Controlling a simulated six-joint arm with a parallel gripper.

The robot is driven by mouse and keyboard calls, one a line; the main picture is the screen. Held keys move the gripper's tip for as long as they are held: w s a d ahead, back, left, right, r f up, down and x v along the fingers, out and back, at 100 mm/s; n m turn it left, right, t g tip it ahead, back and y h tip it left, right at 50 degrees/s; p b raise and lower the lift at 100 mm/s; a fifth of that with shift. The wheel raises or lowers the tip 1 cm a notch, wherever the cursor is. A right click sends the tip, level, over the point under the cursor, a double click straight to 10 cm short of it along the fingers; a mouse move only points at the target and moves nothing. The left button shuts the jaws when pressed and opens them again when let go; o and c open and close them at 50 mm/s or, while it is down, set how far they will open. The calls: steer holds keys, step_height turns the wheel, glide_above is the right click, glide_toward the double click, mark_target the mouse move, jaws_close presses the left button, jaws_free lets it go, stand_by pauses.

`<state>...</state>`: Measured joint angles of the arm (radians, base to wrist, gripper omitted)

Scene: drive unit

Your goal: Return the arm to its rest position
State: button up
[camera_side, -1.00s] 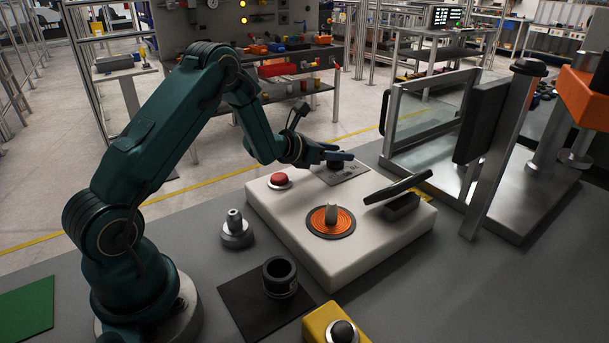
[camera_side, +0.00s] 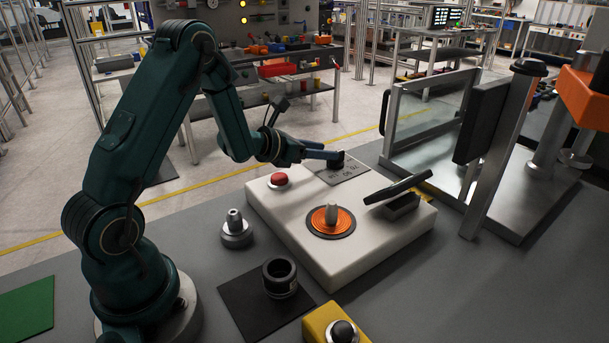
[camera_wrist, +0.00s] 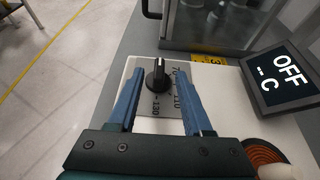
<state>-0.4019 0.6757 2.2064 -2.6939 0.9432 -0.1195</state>
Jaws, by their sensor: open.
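My green arm stands at the left of the side view and reaches right over the back of the white drive unit (camera_side: 300,238). My gripper (camera_side: 338,157) is open and empty, near the black dial knob on its grey scale plate. In the wrist view my gripper (camera_wrist: 163,80) has its two blue fingers apart. The black knob (camera_wrist: 156,82) shows in the gap between and beyond them, with clear space on both sides. Its plate carries printed numbers.
A metal-framed glass guard (camera_side: 428,120) stands behind right. A black ring part (camera_side: 280,277) and a metal fitting (camera_side: 236,230) sit in front.

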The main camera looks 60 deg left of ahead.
steer(key=w+d+r+m+t+h, duration=0.25)
steer(key=d+r, duration=0.25)
steer(key=r, duration=0.4)
steer(key=s+d+r+m+g+h, duration=0.35)
steer(key=s+d+r+m, duration=0.25)
steer(key=d+m, duration=0.35)
steer(key=s+d+r+m+g+h, duration=0.3)
steer(key=s+d+r+m+h, duration=0.25)
steer(key=d+m, duration=0.4)
steer(key=s+d+f+m+g+y, duration=0.2)
steer(key=s+f+m, duration=0.15)
steer(key=s, duration=0.25)
steer(key=s+d+f+m+g+y, duration=0.2)
steer(key=s+m, duration=0.3)
steer(key=s, duration=0.1)
steer(key=s+a+f+m+y, duration=0.4)
steer(key=a+f+y, duration=0.3)
steer(key=a, duration=0.2)
steer(key=shift+s+a+m, duration=0.25)
steer(key=shift+a+m, duration=0.1)
steer(key=shift+m, duration=0.55)
